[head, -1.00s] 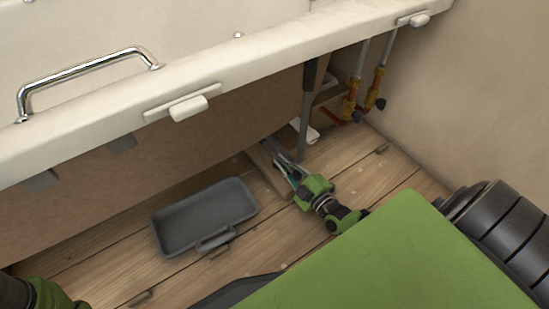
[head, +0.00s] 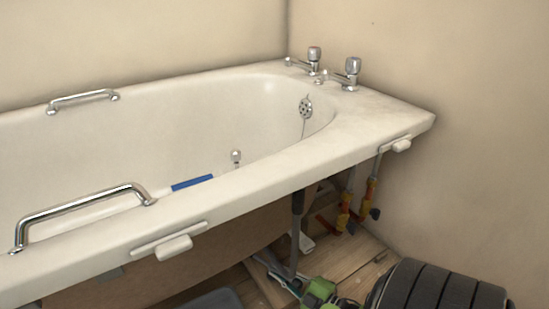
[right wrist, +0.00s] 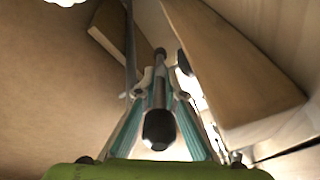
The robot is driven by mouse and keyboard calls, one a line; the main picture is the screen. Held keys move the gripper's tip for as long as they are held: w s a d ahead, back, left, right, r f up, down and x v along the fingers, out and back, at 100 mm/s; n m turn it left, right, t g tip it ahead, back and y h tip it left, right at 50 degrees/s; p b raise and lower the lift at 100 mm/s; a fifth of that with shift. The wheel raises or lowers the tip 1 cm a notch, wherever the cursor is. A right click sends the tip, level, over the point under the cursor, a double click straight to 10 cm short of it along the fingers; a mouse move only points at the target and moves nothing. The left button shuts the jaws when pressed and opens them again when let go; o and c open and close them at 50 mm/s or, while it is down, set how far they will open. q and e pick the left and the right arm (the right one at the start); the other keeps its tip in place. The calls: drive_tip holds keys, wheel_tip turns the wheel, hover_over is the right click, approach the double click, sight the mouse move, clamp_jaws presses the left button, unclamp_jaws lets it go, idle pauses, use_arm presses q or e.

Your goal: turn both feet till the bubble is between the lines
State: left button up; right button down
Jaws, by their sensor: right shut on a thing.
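A blue bar (head: 192,183), perhaps the level, shows at the near rim of the white bath (head: 230,205). Its bubble and lines cannot be made out. A dark upright bath leg (head: 297,235) stands under the near rim; its foot is not clear, and I cannot make out a second foot. My right gripper (head: 272,270) is low by the floor, beside the bottom of that leg. In the right wrist view its fingers (right wrist: 160,98) are shut around a grey rod with dark ends (right wrist: 159,128); I cannot tell exactly what it is. My left gripper is out of view.
Pipes with orange-red valves (head: 345,208) stand under the bath's right end, close to the wall. A grey tray (head: 215,300) is partly visible at the bottom edge. A timber piece (right wrist: 235,65) is close on the right in the wrist view.

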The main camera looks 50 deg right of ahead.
drive_tip(key=c, duration=2.1)
unclamp_jaws()
drive_tip(key=shift+f, duration=0.15)
drive_tip(key=s, duration=0.8)
drive_tip(key=s+d, duration=0.1)
drive_tip(key=s, duration=0.3)
drive_tip(key=shift+a, duration=0.2)
